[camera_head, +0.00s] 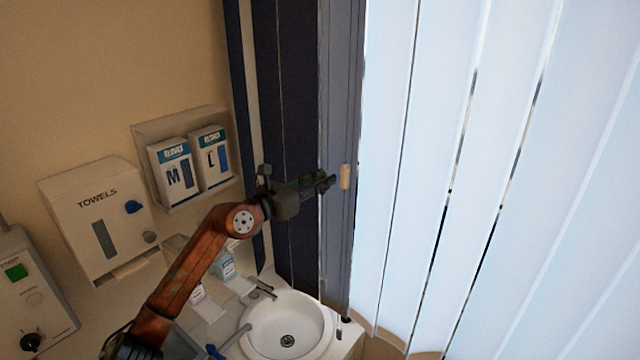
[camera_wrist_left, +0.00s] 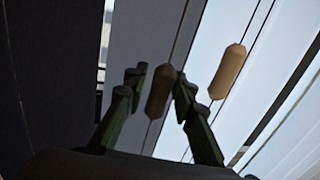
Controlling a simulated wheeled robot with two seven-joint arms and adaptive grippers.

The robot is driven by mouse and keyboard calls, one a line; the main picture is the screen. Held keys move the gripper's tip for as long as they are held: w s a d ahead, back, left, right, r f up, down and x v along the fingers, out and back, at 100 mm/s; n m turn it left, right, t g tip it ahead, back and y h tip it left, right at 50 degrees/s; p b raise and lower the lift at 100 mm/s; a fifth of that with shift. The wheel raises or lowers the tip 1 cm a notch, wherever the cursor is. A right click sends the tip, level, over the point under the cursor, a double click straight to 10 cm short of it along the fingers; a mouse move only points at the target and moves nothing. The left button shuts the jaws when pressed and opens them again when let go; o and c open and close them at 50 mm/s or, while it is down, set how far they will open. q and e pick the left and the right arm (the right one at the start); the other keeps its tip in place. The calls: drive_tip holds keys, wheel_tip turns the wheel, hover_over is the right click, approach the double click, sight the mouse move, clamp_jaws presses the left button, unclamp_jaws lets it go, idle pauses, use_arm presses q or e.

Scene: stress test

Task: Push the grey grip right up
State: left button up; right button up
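A second, lighter tan grip (camera_wrist_left: 228,71) hangs to the right, outside the fingers. Neither grip looks clearly grey. The head view shows only one grip. My right gripper is not in view.
Pale vertical blinds (camera_head: 500,150) fill the right side. A white sink (camera_head: 312,343) with a tap (camera_head: 262,286) lies below the gripper. A towel dispenser (camera_head: 110,240) and glove boxes (camera_head: 178,178) are on the left wall.

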use_arm(q)
drive_tip(key=shift+o, duration=1.1)
drive_tip(key=shift+d+f, duration=0.15)
drive_tip(key=shift+f, duration=0.1)
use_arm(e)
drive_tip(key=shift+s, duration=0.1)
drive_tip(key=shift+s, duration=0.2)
use_arm(q)
drive_tip(key=v, duration=1.2)
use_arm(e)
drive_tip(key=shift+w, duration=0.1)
